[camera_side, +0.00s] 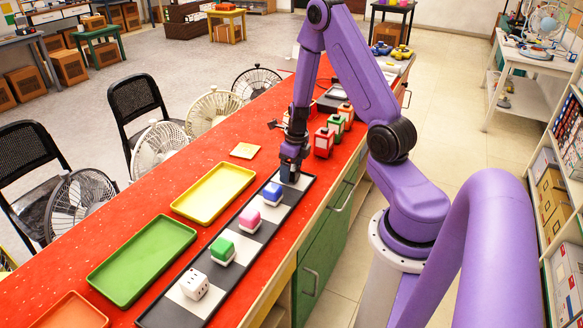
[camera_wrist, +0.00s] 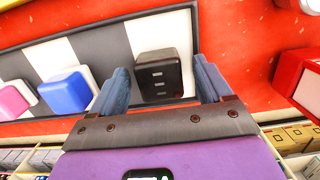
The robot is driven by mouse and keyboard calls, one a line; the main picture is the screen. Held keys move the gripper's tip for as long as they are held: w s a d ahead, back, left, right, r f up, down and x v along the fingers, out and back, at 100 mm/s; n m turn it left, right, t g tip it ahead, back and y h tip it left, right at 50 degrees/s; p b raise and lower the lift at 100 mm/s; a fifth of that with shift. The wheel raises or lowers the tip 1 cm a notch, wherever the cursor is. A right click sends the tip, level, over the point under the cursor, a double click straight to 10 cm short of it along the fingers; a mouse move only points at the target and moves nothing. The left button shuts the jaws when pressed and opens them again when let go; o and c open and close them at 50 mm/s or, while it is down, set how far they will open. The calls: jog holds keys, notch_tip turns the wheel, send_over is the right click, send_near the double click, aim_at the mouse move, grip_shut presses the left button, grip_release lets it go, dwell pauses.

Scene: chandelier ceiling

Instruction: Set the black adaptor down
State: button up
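The black adaptor (camera_wrist: 160,75) shows in the wrist view between my two blue fingers, over a white square at the end of the checkered strip (camera_wrist: 110,42). A gap shows on each side of it, so my gripper (camera_wrist: 161,68) is open around it. The adaptor looks upright and appears to rest on the strip, though exact contact is hard to tell. In the side view my gripper (camera_side: 291,168) is low at the strip's far end, and its fingers largely hide the adaptor.
Blue (camera_side: 272,192), pink (camera_side: 250,220), green (camera_side: 222,250) and white (camera_side: 194,284) adaptors line the strip. Yellow (camera_side: 213,193), green (camera_side: 141,260) and orange (camera_side: 70,315) trays lie left of it. A red box (camera_side: 323,143) and other boxes stand beyond my gripper.

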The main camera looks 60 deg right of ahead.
aim_at(296, 168)
jog(key=shift+r, duration=0.15)
jog(key=shift+r, duration=0.95)
notch_tip(296, 168, up, 10)
jog(key=s, duration=0.1)
jog(key=s+a+r+n, duration=0.2)
jog(key=a+n, duration=0.7)
jog(key=n, duration=0.3)
jog(key=s+a+r+n, duration=0.2)
jog(key=a+n, duration=0.8)
jog(key=n, duration=0.1)
jog(key=s+a+r+n, duration=0.1)
jog(key=s+a+n, duration=0.2)
jog(key=s+n, duration=0.5)
jog(key=s+a+r+n+g, duration=0.1)
jog(key=s+a+n, duration=0.3)
jog(key=n, duration=1.3)
jog(key=s+r, duration=0.1)
jog(key=s, duration=0.3)
jog(key=shift+s+a+r+n, duration=0.15)
jog(key=shift+r+n, duration=0.1)
jog(key=shift+n, duration=0.05)
